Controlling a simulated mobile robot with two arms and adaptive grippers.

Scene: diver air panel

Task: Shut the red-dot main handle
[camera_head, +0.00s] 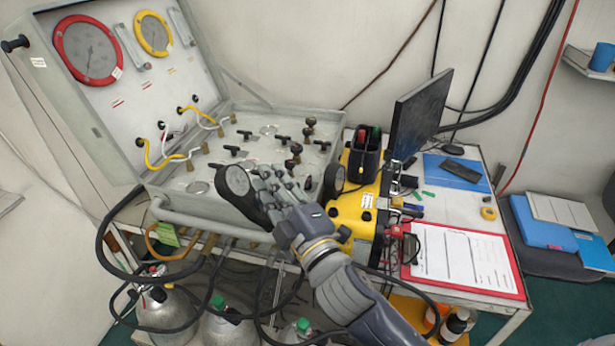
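The grey air panel (200,187) lies in an open case, with several black T-handles and knobs on its face. One dark handle (295,149) toward the panel's right side seems to have a reddish mark, but it is too small to be sure it is the red-dot main handle. My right gripper (277,190) reaches in from the lower right and is over the panel's front right part. It hides some of the panel there. Its finger opening is not clear, and I cannot tell whether it touches a handle. My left gripper is not in view.
The raised lid holds a red-rimmed gauge (88,50) and a yellow-rimmed gauge (153,33). A yellow case (352,212) stands close to the panel's right. A monitor (417,112) and a red clipboard (462,262) are farther right. Hoses and cylinders (166,308) are below.

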